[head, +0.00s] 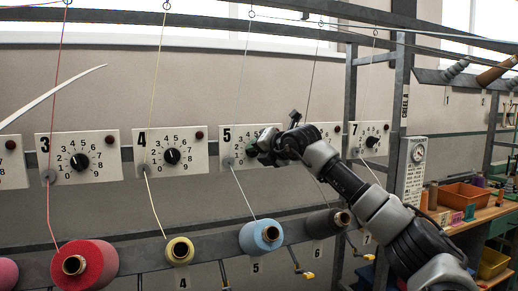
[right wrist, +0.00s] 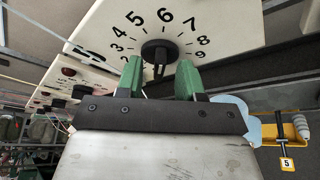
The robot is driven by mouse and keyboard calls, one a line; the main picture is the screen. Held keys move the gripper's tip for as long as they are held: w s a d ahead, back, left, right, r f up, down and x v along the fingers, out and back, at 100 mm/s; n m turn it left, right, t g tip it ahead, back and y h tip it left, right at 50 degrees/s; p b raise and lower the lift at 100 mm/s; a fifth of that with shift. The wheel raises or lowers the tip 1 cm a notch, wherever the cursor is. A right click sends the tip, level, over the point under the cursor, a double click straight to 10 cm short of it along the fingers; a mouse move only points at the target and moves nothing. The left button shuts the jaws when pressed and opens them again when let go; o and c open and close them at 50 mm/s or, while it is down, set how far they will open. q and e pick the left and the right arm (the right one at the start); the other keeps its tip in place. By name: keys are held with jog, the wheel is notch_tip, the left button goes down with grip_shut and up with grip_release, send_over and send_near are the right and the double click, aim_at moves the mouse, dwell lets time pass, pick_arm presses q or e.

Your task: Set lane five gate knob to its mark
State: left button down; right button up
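The lane five panel (head: 238,132) is a white plate marked 5 on the wall rail in the head view. My right gripper (head: 257,149) is in front of its dial and hides the knob there. In the right wrist view the black gate knob (right wrist: 160,49) shows with white-plate numbers around it, 2 to 9 readable. The green fingers of my right gripper (right wrist: 159,72) are apart, one on each side of the knob's lower part. I cannot tell whether they touch it, nor where its pointer stands. I see no separate mark. My left gripper is not in view.
Panels 3 (head: 78,158), 4 (head: 171,152) and 7 (head: 369,139) flank it. Spools hang below: red (head: 97,262), yellow (head: 180,250), blue (head: 255,238), dark (head: 322,223). Threads run up past the panels. A steel post (head: 398,110) stands right of the arm.

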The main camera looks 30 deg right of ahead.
grip_shut()
